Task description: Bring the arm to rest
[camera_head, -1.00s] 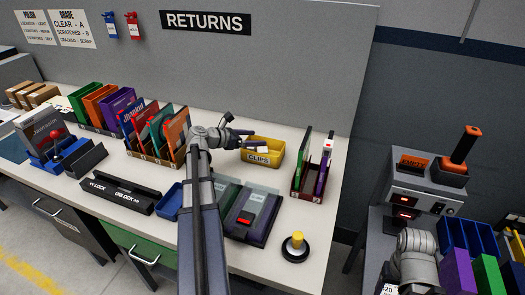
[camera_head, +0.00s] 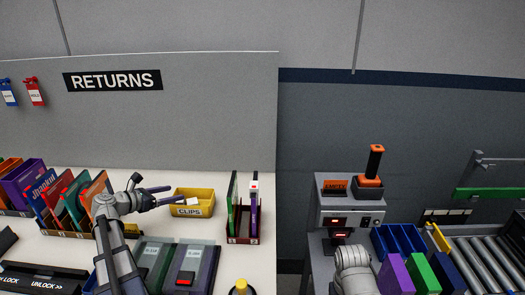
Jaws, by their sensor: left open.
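My left arm comes up from the lower left over the white counter. Its gripper (camera_head: 172,194) points right, with two dark fingers apart and nothing seen between them. The fingertips are at the left edge of the yellow CLIPS bin (camera_head: 193,210) in the picture; whether they touch it I cannot tell. A small pale item (camera_head: 193,201) shows in the bin. Part of my right arm shows at the bottom, right of centre, but its gripper is not visible.
Racks of coloured sleeves (camera_head: 60,203) stand left of my left arm. A small rack (camera_head: 243,239) stands right of the bin. Dark flat cases (camera_head: 193,262) lie in front. A grey machine (camera_head: 348,207) and a roller conveyor (camera_head: 492,262) are at the right.

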